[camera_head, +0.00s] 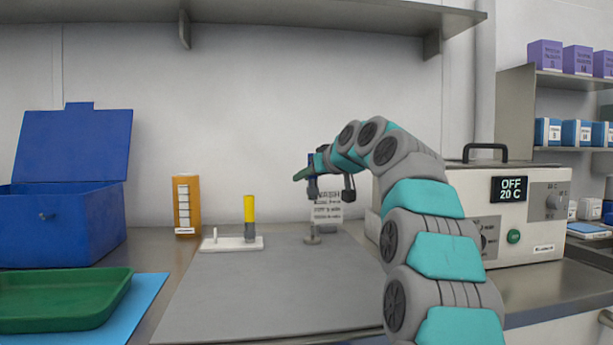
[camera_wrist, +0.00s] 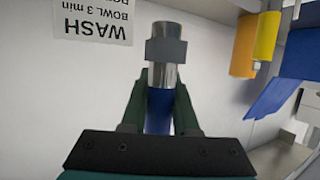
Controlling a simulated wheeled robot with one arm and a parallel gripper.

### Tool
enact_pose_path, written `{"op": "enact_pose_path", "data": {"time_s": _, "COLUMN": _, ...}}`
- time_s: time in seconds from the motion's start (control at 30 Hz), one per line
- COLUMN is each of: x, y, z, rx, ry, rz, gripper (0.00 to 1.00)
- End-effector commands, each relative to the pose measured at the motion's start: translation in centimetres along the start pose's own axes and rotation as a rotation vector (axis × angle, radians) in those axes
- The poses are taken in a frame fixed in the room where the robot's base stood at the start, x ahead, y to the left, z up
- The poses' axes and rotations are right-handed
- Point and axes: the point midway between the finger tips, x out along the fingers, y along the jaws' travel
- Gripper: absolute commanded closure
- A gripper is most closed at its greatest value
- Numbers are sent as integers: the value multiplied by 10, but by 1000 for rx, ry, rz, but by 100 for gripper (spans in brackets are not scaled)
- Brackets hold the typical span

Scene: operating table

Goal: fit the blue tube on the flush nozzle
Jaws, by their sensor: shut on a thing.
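The blue tube (camera_wrist: 158,108) is between the two fingers of my gripper (camera_wrist: 160,105), which are shut on it. In the wrist view a shiny metal cylinder (camera_wrist: 162,75) lies in line with the tube's far end, with a dark grey collar (camera_wrist: 166,48) beyond it. I cannot tell whether these belong to the tube or to the flush nozzle. In the head view my gripper (camera_head: 330,190) is raised in front of the back wall, above a small round-footed grey post (camera_head: 312,238) on the mat. The flush nozzle cannot be identified with certainty.
A yellow tube (camera_head: 249,208) stands upright on a white base (camera_head: 220,244). An orange box (camera_head: 187,205), an open blue box (camera_head: 70,225) and a green tray (camera_head: 60,303) are left. A white machine (camera_head: 545,215) is right. The grey mat (camera_head: 270,300) is clear in front.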

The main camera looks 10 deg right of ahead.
Motion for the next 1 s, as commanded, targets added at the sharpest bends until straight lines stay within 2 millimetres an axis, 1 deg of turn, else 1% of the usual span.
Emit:
{"op": "enact_pose_path", "data": {"time_s": 0.03, "x": 2, "y": 0, "z": 6, "rx": 0, "ry": -1, "rz": 0, "gripper": 100}}
{"op": "enact_pose_path", "data": {"time_s": 0.1, "x": 4, "y": 0, "z": 12, "rx": 0, "ry": -2, "rz": 0, "gripper": 100}}
{"op": "enact_pose_path", "data": {"time_s": 0.5, "x": 12, "y": 0, "z": 36, "rx": 0, "ry": 1, "rz": 1, "gripper": 100}}
{"op": "enact_pose_path", "data": {"time_s": 0.7, "x": 14, "y": 0, "z": 42, "rx": -1, "ry": 2, "rz": 1, "gripper": 100}}
{"op": "enact_pose_path", "data": {"time_s": 1.0, "x": 15, "y": 0, "z": 42, "rx": -1, "ry": 1, "rz": 1, "gripper": 100}}
